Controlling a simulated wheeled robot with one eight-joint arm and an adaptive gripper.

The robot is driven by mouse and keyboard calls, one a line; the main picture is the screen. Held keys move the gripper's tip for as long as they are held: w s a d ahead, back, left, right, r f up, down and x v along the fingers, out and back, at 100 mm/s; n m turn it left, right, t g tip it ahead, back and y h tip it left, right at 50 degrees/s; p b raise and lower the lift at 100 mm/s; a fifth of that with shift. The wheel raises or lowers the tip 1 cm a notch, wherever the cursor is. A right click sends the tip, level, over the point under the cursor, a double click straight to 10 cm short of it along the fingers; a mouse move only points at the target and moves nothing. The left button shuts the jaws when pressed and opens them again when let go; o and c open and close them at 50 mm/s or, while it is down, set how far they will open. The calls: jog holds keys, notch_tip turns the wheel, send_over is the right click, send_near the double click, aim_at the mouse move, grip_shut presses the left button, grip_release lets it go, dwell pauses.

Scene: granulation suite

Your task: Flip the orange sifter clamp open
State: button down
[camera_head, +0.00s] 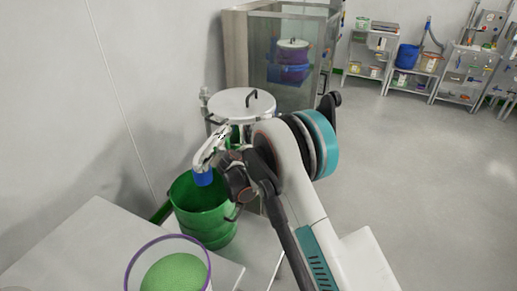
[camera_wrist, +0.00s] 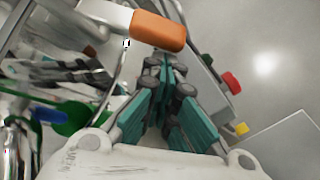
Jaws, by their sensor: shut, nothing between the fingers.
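The orange clamp handle (camera_wrist: 158,31) is a rounded block on a pale metal arm (camera_wrist: 100,13), at the top of the wrist view. My gripper (camera_wrist: 166,62) has its teal fingers shut together and empty. The fingertips lie just below the orange handle in the picture; I cannot tell whether they touch it. In the head view, the sifter's round pale lid (camera_head: 238,103) with a black handle shows behind my arm. I cannot make out the orange clamp or my fingertips there; my arm covers part of the sifter.
A blue-ended metal piece (camera_head: 203,177) hangs above a green bucket (camera_head: 203,225). A purple-rimmed container (camera_head: 130,268) of green powder stands on the front table. The wrist view shows a red knob (camera_wrist: 231,82) and a yellow piece (camera_wrist: 242,129). Open floor (camera_head: 400,170) lies to the right.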

jog(key=s+d+r+n+g+h+p, duration=0.1)
jog(key=r+n+g+h+p, duration=0.1)
jog(key=r+g, duration=0.1)
jog(key=s+d+r+n+g+h+p, duration=0.1)
jog(key=s+r+n+g+h+p, duration=0.1)
jog(key=r, duration=0.3)
jog(key=shift+d+r+n+g, duration=0.25)
jog(key=shift+r+n+g, duration=0.05)
jog(key=shift+n+g, duration=0.35)
jog(key=shift+a+r, duration=0.1)
jog(key=shift+r, duration=0.1)
dwell(0.7)
